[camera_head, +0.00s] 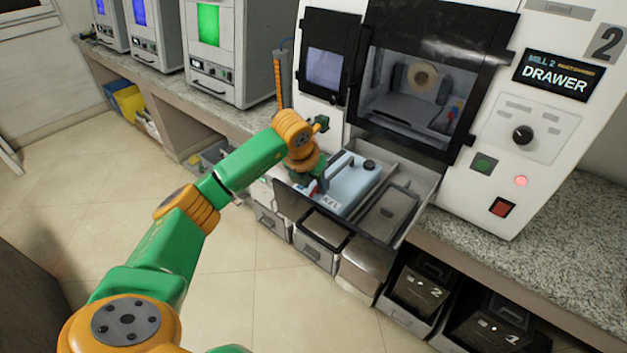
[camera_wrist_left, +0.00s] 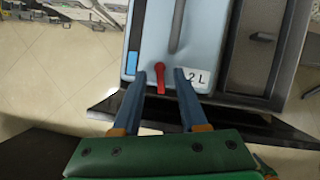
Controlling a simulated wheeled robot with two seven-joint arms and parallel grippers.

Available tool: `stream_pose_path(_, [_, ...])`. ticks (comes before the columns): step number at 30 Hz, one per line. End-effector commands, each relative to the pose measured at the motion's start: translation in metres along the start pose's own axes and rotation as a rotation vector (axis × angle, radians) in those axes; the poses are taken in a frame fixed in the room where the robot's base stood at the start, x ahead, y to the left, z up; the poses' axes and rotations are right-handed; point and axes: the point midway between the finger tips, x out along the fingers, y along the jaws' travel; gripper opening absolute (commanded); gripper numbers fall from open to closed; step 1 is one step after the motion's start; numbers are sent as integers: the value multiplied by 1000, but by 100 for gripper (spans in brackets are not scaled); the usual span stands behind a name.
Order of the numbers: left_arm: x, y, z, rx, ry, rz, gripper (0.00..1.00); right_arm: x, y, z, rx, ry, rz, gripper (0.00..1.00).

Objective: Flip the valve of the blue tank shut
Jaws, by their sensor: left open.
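The light blue tank (camera_head: 352,183) sits in the pulled-out drawer (camera_head: 428,179) under the machine's window. It also shows in the left wrist view (camera_wrist_left: 205,35), with a "2 L" label (camera_wrist_left: 196,77) on its near end. Its valve has a red lever (camera_wrist_left: 160,80), which points toward the wrist camera. My left gripper (camera_head: 316,188) is at the tank's near end. In the left wrist view its two blue fingers (camera_wrist_left: 160,76) are open, one on each side of the red lever, with gaps visible. My right gripper is out of view.
The drawer's dark front panel (camera_head: 300,214) stands close to my left gripper. The tiled floor (camera_head: 250,290) in front is clear.

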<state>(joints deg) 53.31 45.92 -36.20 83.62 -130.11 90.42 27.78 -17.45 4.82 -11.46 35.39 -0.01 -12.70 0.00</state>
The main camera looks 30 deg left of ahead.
Motion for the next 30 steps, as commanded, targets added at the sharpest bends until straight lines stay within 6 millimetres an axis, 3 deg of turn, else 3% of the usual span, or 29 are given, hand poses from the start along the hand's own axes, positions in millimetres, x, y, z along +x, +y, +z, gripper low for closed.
stream_pose_path(4, [0, 0, 0, 0, 0, 0, 42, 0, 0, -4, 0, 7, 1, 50])
stream_pose_path(5, [0, 0, 0, 0, 0, 0, 37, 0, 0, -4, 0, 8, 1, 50])
stream_pose_path(9, [0, 0, 0, 0, 0, 0, 0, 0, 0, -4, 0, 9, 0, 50])
stream_pose_path(16, [1, 1, 0, 13, -1, -5, 0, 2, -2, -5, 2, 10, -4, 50])
stream_pose_path(23, [1, 5, 0, 220, 0, -91, 0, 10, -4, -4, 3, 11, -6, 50])
stream_pose_path(30, [0, 4, 1, 244, -1, -102, 0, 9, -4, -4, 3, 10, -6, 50])
